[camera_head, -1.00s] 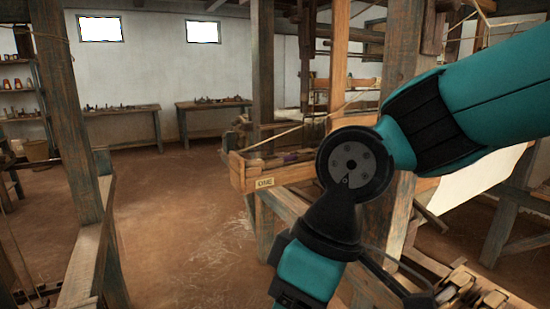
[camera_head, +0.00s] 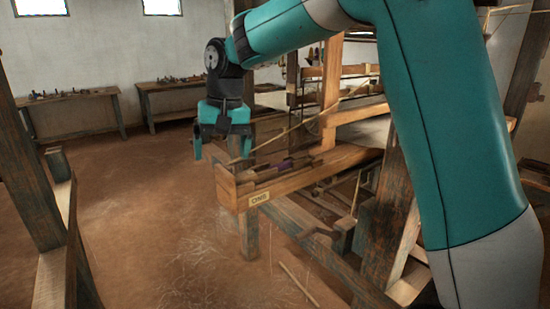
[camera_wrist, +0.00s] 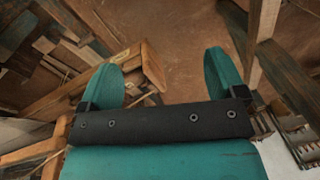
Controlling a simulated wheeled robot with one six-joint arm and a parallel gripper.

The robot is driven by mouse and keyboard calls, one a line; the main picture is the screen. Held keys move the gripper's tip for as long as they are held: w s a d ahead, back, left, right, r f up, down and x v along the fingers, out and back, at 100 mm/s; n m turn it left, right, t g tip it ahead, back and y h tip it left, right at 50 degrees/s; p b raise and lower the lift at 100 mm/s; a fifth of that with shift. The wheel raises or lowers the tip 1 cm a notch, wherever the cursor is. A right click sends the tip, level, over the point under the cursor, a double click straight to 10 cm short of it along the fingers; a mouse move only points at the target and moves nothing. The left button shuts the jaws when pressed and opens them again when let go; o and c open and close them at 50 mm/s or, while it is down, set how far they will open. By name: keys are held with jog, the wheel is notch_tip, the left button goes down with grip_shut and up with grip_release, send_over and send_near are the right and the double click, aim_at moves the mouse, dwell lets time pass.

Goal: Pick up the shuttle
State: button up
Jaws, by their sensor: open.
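A long dark piece with a purple middle, which looks like the shuttle (camera_head: 284,167), lies in the open-topped wooden trough (camera_head: 282,186) marked "ONE" at the loom's near end. My gripper (camera_head: 222,153) hangs with its fingers down in the head view, beside the trough's left end and apart from it. Its two teal fingers are spread with nothing between them. In the wrist view my gripper (camera_wrist: 165,62) also shows spread fingers, with the trough's wooden end (camera_wrist: 152,66) behind them. I cannot make out the shuttle clearly there.
The loom's wooden posts and beams (camera_head: 330,98) rise behind the trough. A wooden post (camera_head: 30,165) and rail stand at the left. Benches (camera_head: 70,97) with small items line the back wall. The earth floor (camera_head: 150,215) left of the loom is mostly clear.

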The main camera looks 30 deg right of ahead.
jog(key=w+d+r+m+h+p, duration=0.15)
jog(key=w+d+m+p, duration=0.45)
jog(key=w+d, duration=0.6)
jog(key=w+d+f+m+p, duration=0.3)
jog(key=w+d+m, duration=0.3)
jog(key=d+m, duration=0.3)
jog(key=shift+g, duration=0.4)
jog(key=f+b, duration=0.1)
jog(key=f, duration=0.2)
jog(key=f+b, duration=0.2)
jog(key=f, duration=0.2)
jog(key=f+b, duration=0.2)
jog(key=f, duration=0.1)
jog(key=shift+s+d+f, duration=0.2)
jog(key=shift+s, duration=0.1)
jog(key=shift+f+p, duration=1.45)
jog(key=shift+f, duration=1.65)
jog(key=c, duration=1.2)
jog(key=shift+o, duration=0.2)
jog(key=shift+r, duration=0.1)
notch_tip(320, 180, up, 11)
jog(key=b, duration=0.3)
notch_tip(320, 180, up, 9)
jog(key=p, duration=0.7)
send_over(266, 170)
jog(key=shift+w+d, duration=0.1)
